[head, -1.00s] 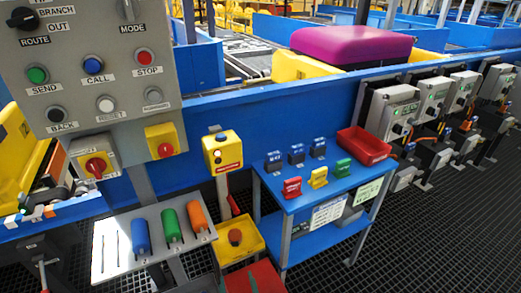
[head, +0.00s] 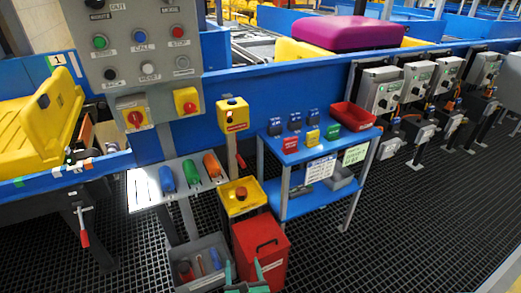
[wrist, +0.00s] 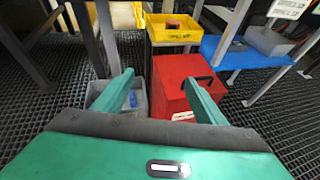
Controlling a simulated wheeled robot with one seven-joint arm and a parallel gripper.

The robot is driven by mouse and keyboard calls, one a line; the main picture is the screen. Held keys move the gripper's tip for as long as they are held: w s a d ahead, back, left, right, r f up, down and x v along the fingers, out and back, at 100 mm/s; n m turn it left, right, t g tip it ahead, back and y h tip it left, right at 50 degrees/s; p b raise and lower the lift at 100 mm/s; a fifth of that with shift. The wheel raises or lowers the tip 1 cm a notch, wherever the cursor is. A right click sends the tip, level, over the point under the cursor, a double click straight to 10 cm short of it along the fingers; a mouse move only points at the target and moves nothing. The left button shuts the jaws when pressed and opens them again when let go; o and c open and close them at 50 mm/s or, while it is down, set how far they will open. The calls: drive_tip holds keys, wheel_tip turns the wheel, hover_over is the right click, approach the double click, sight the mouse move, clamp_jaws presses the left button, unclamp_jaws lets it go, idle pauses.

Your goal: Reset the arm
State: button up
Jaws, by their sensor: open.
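My gripper (wrist: 160,88) is open and empty in the wrist view, its two green fingers spread apart. It points toward a grey bin (wrist: 103,95) and a red box (wrist: 175,75) on the floor. In the head view my gripper (head: 246,275) shows only as green fingertips at the bottom edge, in front of the grey bin (head: 190,246) and the red box (head: 250,233). I cannot tell its exact distance from them.
A control panel (head: 110,72) stands at the left, above a sloped rack (head: 140,188) with blue, green and orange handles. A blue table (head: 300,157) holds small coloured items and a red tray (head: 352,116). Grated floor (head: 400,230) is open at the right.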

drive_tip(key=w+d+r+m+g+h, duration=0.2)
drive_tip(key=w+d+r+m+h, duration=0.6)
drive_tip(key=w+d+r+m, duration=0.55)
drive_tip(key=s+d+r+m+g+h, duration=0.1)
drive_tip(key=d+r+m+g+h, duration=0.2)
drive_tip(key=d+m, duration=0.45)
drive_tip(key=s+d+r+m+g, duration=0.2)
drive_tip(key=d+r+m+g, duration=0.25)
drive_tip(key=d, duration=0.65)
drive_tip(key=s+d+r+m+g+y, duration=0.4)
drive_tip(key=s+d+r+m, duration=0.6)
drive_tip(key=d, duration=0.3)
drive_tip(key=s+d+r+m+y, duration=0.1)
drive_tip(key=s+r+m, duration=0.3)
drive_tip(key=s, duration=0.4)
drive_tip(key=s+d+r+m+y, duration=0.1)
drive_tip(key=s+r+m+y, duration=0.2)
drive_tip(key=s, duration=0.6)
drive_tip(key=shift+r+m+y, duration=0.3)
drive_tip(key=shift+r+m, duration=0.4)
drive_tip(key=shift+m, duration=0.05)
